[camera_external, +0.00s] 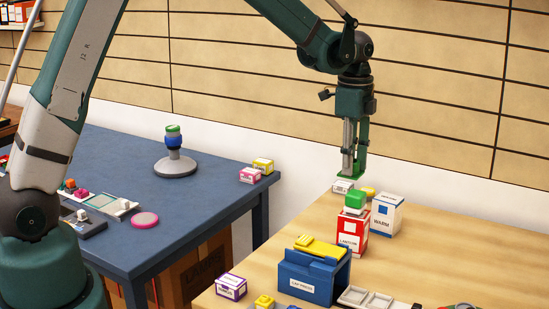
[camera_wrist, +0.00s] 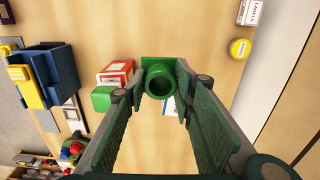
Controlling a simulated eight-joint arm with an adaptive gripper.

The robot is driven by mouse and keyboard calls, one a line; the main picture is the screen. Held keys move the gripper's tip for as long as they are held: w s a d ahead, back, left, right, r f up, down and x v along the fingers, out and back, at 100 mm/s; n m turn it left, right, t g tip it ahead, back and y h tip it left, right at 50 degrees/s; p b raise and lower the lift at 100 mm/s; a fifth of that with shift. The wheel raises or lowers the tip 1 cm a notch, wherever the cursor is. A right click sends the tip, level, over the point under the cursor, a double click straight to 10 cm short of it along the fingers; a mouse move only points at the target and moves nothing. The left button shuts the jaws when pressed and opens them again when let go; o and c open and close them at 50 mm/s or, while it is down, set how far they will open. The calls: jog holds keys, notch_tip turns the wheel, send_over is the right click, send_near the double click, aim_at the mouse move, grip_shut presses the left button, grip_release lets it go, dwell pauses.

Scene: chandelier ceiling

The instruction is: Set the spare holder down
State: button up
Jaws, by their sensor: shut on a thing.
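My gripper (camera_external: 353,168) points down over the back of the wooden table. It is shut on a green holder, a short hollow cylinder with a square base plate, which shows between the fingers in the wrist view (camera_wrist: 160,80). In the external view only a little of the green holder (camera_external: 350,175) shows below the fingertips. It appears to be above the tabletop; its exact height is hard to tell.
A red and white box (camera_external: 350,235) with a green block (camera_external: 355,199) stands close by, beside a white and blue box (camera_external: 386,216). A small white box (camera_external: 342,186) and yellow round item (camera_wrist: 240,48) are behind. A blue bin (camera_external: 312,279) stands in front. Bare wood lies rightward.

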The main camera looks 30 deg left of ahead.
jog(key=w+d, duration=1.4)
send_over(409, 218)
jog(key=shift+s+d+f, duration=0.1)
jog(key=shift+f, duration=2.85)
jog(key=shift+f, duration=3.15)
jog(key=shift+f, duration=0.1)
jog(key=shift+f+b, duration=0.3)
jog(key=shift+f, duration=1.45)
jog(key=shift+f, duration=0.15)
jog(key=o, duration=0.5)
jog(key=shift+c, duration=0.2)
jog(key=o, duration=0.4)
jog(key=shift+c, duration=0.2)
